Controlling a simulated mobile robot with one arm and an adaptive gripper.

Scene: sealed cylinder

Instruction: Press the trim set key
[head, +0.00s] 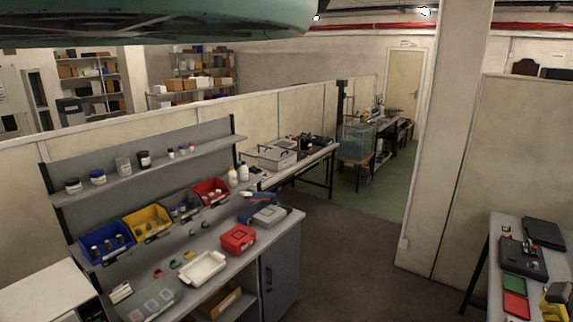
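I cannot make out a trim set key in the head view; any such key is too small or hidden. A dark box-like device (523,259) with small light and reddish details on top lies on the right-hand table. A grey device with a lighter top (268,214) sits at the right end of the workbench. I cannot tell whether either one carries the key. My gripper is not in view, so its state does not show.
The workbench (225,241) at left holds blue, yellow and red bins, a white tray (203,269) and a red box (238,239). The right table also holds green and red panels (515,296) and a yellow item (556,301). Open floor (345,265) lies between; a pillar (446,150) stands behind.

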